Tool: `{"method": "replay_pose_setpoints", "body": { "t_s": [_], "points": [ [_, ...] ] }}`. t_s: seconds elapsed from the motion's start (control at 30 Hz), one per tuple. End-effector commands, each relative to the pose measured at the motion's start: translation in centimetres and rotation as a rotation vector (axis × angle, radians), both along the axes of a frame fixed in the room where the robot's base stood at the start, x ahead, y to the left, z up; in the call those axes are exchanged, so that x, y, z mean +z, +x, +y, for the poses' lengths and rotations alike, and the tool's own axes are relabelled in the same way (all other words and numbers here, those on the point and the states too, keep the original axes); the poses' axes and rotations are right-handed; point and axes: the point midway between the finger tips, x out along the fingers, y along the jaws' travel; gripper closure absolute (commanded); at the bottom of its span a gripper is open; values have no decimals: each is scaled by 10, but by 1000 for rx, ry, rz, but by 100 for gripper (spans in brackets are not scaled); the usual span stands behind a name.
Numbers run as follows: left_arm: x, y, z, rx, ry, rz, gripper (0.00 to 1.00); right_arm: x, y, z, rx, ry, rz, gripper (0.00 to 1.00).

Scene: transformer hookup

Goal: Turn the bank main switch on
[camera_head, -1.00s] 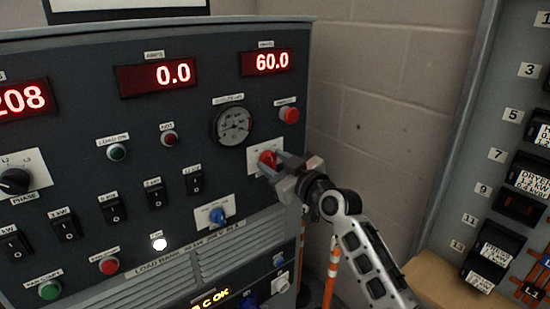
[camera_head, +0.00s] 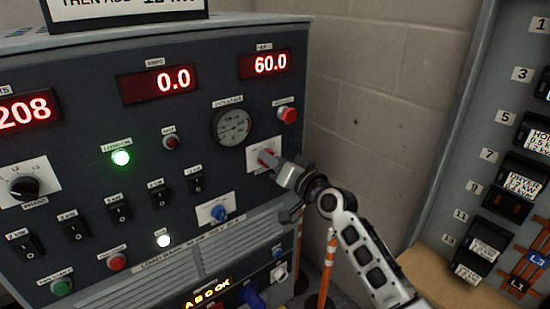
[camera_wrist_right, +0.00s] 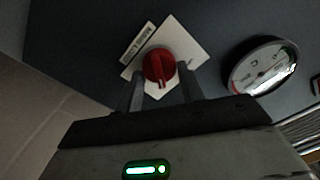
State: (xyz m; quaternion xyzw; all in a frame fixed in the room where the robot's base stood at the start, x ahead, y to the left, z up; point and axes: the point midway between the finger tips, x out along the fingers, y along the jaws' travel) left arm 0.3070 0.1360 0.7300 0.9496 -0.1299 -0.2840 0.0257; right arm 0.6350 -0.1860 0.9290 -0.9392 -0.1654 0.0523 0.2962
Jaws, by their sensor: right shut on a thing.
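The bank main switch is a red rotary knob (camera_head: 267,157) on a white plate, at the right side of the dark load bank panel (camera_head: 90,125). In the right wrist view the knob (camera_wrist_right: 158,66) shows with its pointer mark toward the bottom of the picture. My right gripper (camera_head: 276,166) is at the knob, its fingers on either side of it and shut on it. The fingers partly cover the plate in the head view. The green lamp (camera_head: 121,158) labelled LOAD ON is lit. My left gripper is not in view.
A round gauge (camera_head: 232,126) and a red button (camera_head: 287,115) sit above the knob, and a blue knob (camera_head: 219,213) below. Several black rocker switches line the panel. A breaker panel (camera_head: 460,160) stands at right. An orange-and-white post (camera_head: 329,262) stands near my right arm.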

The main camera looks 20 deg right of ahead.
Motion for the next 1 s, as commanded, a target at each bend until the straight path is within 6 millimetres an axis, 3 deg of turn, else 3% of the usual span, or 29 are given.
{"method": "replay_pose_setpoints", "body": {
  "t_s": [0.4, 0.93, 0.97, 1.0],
  "points": [
    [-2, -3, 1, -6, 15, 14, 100, 0, 0, -1, -1, 162, 58, 84],
    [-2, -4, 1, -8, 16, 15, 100, 0, 0, -1, -1, 181, 64, 84],
    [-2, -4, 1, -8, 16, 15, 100, 0, 0, -1, -1, 181, 64, 53],
    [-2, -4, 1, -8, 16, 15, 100, 0, 0, -1, -1, 180, 64, 42]
  ]
}}
